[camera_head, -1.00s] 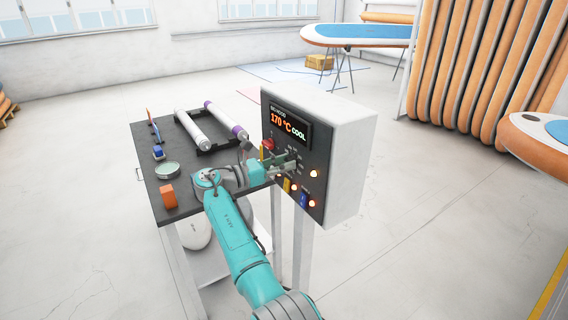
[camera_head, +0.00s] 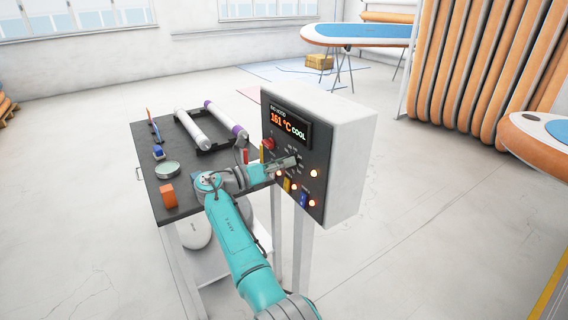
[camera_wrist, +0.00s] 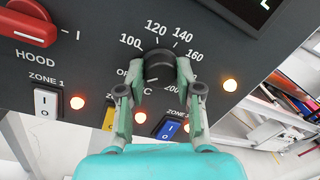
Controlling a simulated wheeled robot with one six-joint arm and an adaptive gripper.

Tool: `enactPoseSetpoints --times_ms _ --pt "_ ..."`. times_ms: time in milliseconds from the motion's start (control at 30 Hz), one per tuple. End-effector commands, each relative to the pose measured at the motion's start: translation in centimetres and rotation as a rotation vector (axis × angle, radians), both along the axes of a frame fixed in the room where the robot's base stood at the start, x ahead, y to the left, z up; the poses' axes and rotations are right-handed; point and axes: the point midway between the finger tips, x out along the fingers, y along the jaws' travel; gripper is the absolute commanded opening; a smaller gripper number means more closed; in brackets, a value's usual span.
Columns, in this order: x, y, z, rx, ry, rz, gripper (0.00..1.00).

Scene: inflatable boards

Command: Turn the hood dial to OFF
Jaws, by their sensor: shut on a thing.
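The hood dial (camera_wrist: 160,66) is a black round knob on the dark control panel (camera_head: 273,180). A printed scale of 100, 120, 140, 160 and 200 runs around it. Part of the OFF mark is hidden behind my left finger, and I cannot make out where the dial points. My gripper (camera_wrist: 157,80) is shut on the dial, one finger on each side, and it also shows at the panel in the head view (camera_head: 291,162). The display (camera_head: 288,125) reads 161 °C and COOL.
A red rotary switch (camera_wrist: 30,27) marked HOOD is left of the dial. White (camera_wrist: 47,102), yellow (camera_wrist: 109,118) and blue (camera_wrist: 168,128) rocker switches sit below, with lit orange lamps. A dark table (camera_head: 185,190) with rollers (camera_head: 192,129) stands left of the panel.

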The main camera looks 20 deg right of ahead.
Motion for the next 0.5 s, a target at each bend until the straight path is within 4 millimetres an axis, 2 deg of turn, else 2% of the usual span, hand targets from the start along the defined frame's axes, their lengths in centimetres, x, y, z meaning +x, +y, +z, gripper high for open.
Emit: enactPoseSetpoints --times_ms 267,300,367,500 --pt "-0.04 -0.04 -0.17 0.001 0.003 -0.001 0.00" --pt "-0.04 -0.04 -0.17 0.001 0.003 -0.001 0.44" --pt "-0.03 -0.04 -0.15 0.000 0.002 -0.001 0.59" --pt "-0.02 -0.03 -0.09 0.001 0.001 -0.001 0.59"
